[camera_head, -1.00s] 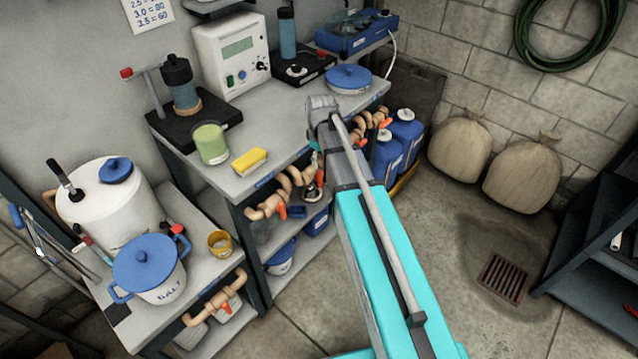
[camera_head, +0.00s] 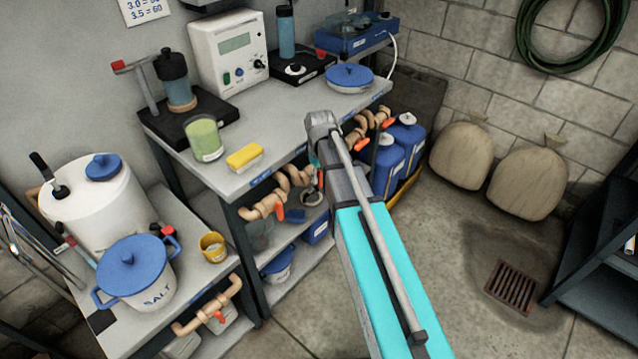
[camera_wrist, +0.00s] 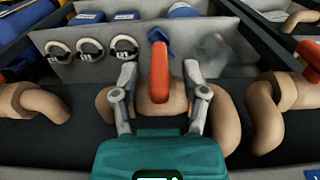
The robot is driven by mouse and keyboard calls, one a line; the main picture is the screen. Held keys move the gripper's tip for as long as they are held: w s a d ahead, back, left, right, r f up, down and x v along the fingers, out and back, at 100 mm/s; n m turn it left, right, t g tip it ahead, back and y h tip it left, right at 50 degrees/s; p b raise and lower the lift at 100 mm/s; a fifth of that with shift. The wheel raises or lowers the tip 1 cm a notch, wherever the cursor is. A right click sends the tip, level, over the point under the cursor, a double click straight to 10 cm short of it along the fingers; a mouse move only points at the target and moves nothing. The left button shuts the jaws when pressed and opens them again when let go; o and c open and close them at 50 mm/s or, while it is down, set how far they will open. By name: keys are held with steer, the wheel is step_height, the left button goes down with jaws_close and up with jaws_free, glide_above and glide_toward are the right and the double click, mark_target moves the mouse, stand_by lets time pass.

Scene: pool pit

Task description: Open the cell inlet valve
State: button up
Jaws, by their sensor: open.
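In the wrist view my gripper (camera_wrist: 159,75) is open, with one finger on each side of an upright orange-red valve handle (camera_wrist: 160,72). The handle sits on a tan pipe (camera_wrist: 205,100) and stands between the fingers; I cannot tell whether they touch it. In the head view my arm's end hides most of the gripper and this handle. Other orange handles hang on tan pipes under the bench, one at the left (camera_head: 279,212) and one at the right (camera_head: 388,122). No readable label shows which valve is the cell inlet.
More tan pipe bends (camera_wrist: 27,100) stand to either side of my gripper. Behind is a panel with several ring clips (camera_wrist: 90,48). The bench (camera_head: 270,108) above carries a white meter (camera_head: 228,50) and a yellow sponge (camera_head: 244,157). Blue canisters (camera_head: 408,140) stand right of my arm.

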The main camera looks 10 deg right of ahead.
steer(key=shift+f+b, duration=0.5)
steer(key=shift+f, duration=0.3)
jaws_close()
